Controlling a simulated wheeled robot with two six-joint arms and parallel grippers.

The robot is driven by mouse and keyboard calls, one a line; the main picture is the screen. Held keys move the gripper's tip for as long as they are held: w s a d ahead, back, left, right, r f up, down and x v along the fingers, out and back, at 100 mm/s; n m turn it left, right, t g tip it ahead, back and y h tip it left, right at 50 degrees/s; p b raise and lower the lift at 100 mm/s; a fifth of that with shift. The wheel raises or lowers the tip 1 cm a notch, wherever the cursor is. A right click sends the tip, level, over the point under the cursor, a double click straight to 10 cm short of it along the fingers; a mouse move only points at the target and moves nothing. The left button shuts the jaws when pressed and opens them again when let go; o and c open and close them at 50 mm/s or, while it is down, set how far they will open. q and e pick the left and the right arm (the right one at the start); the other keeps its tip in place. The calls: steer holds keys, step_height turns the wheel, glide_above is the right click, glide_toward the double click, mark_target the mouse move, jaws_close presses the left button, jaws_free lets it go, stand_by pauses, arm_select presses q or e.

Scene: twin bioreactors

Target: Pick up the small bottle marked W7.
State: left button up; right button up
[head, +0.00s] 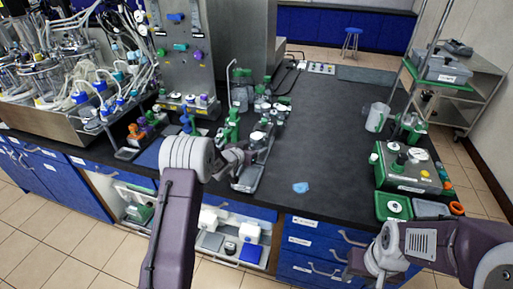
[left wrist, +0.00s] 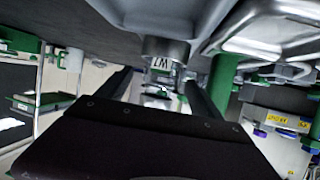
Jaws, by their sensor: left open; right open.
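The small bottle marked W7 (left wrist: 161,64) shows in the left wrist view, with its label upside down. It is ahead of my left gripper (left wrist: 157,90), between the lines of its two open fingers, and I cannot tell whether they touch it. In the head view my left gripper (head: 243,158) is at the left side of a narrow rack of small bottles (head: 247,178) near the bench's front edge. I cannot pick out W7 there. My right gripper (head: 372,268) is open and empty in front of the bench at the lower right.
Green-capped bottles (head: 232,128) stand close behind the left gripper. A green instrument box (head: 410,168) and a clear jug (head: 377,117) stand at the right.

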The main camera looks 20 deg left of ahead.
arm_select(q)
steer(key=shift+x, duration=0.9)
steer(key=shift+s+a, duration=0.1)
steer(key=c, duration=1.6)
